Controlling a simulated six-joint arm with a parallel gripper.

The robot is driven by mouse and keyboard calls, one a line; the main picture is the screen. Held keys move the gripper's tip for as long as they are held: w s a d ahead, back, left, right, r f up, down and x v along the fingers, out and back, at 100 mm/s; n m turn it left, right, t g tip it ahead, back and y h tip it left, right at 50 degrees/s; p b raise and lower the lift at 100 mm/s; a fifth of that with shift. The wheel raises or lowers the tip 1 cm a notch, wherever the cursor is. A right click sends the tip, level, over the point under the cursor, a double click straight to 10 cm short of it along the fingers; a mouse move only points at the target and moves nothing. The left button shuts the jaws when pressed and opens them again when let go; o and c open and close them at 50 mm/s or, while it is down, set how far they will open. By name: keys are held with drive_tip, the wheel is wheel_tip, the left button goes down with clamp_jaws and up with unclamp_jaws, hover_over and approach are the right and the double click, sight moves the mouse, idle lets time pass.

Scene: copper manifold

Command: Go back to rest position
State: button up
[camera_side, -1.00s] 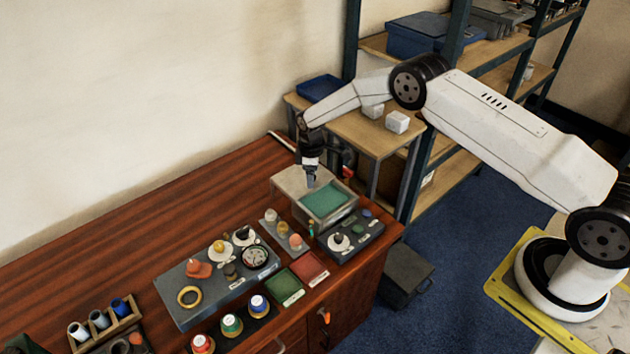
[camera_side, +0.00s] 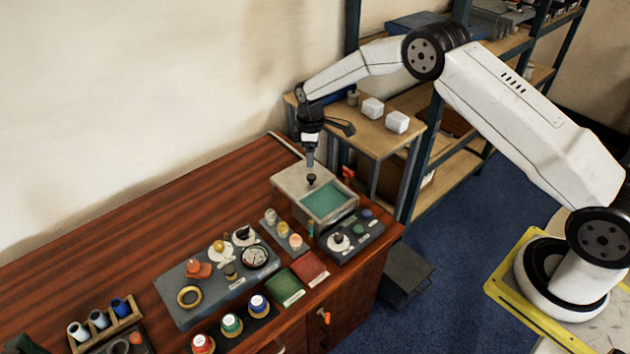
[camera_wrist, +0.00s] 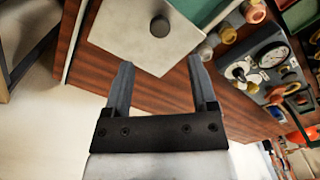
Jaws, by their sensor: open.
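My gripper (camera_side: 310,162) hangs pointing down above the grey box (camera_side: 284,187) at the back right of the wooden bench. In the wrist view my gripper (camera_wrist: 161,82) has its two fingers apart with nothing between them. A dark round knob (camera_side: 311,179) stands on the box's pale top, just below the fingertips. In the wrist view the knob (camera_wrist: 160,27) lies beyond the fingertips, apart from them.
The box has a green recess (camera_side: 325,199). A grey panel (camera_side: 218,279) with several small parts lies left of it, and a dark tray (camera_side: 352,238) lies in front. A small wooden table (camera_side: 378,138) with white blocks stands behind. The bench's left rear is clear.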

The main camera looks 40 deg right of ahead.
drive_tip(key=shift+r, duration=0.15)
drive_tip(key=s+r+m+t, duration=0.1)
drive_tip(key=s+r+m, duration=0.4)
drive_tip(key=s+r, duration=0.7)
drive_tip(key=s+r+m+t, duration=0.1)
drive_tip(key=s+m, duration=0.3)
drive_tip(key=s, duration=1.4)
drive_tip(key=shift+s+a+r+t, duration=0.15)
drive_tip(key=shift+s+a+t, duration=0.1)
drive_tip(key=shift+t, duration=0.05)
